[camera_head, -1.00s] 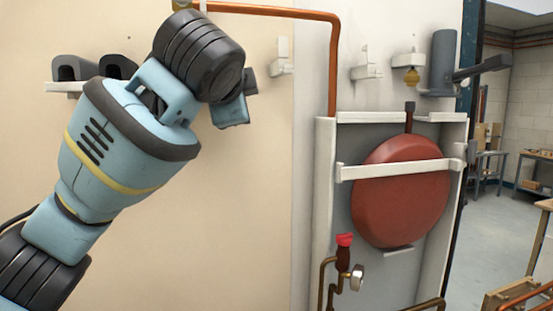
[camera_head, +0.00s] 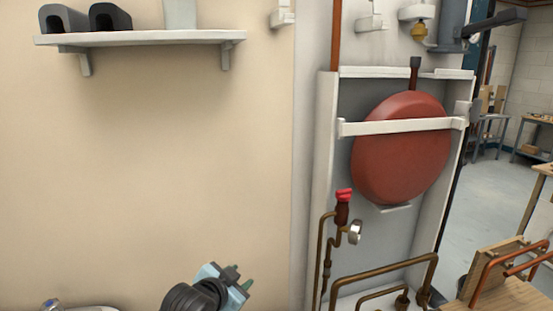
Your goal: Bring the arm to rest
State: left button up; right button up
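My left gripper (camera_head: 240,277) shows at the bottom of the head view, left of the boiler-like cabinet. Its pale blue body and black wrist are low in front of the beige wall. Two small fingertips stand apart, with nothing seen between them. The rest of my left arm is mostly below the picture. My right gripper is not in view.
A white wall shelf (camera_head: 150,40) holds dark arched parts. An open white cabinet (camera_head: 325,150) holds a red round tank (camera_head: 400,150). Copper pipes and a red-capped valve (camera_head: 343,196) stand below it. A wooden stand (camera_head: 510,290) is at lower right. The beige wall is clear.

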pick_arm(q)
jog(key=s+a+f+n+g, duration=0.1)
jog(key=s+a+f+n, duration=0.1)
jog(key=s+f, duration=0.6)
jog(key=s+a+f+n, duration=0.25)
jog(key=s+f, duration=0.35)
jog(key=f, duration=0.3)
jog(key=s+a+f+n+y, duration=0.1)
jog(key=s+a+f, duration=0.1)
jog(key=s, duration=0.5)
jog(key=s+a+f+y, duration=0.1)
jog(key=s+a+f, duration=0.1)
jog(key=s+f, duration=0.2)
jog(key=s+a+f+n+g, duration=0.1)
jog(key=s+a+f, duration=0.2)
jog(key=s, duration=0.7)
jog(key=shift+s+f+n+y, duration=0.35)
jog(key=shift+f+y, duration=0.05)
jog(key=shift+f, duration=0.15)
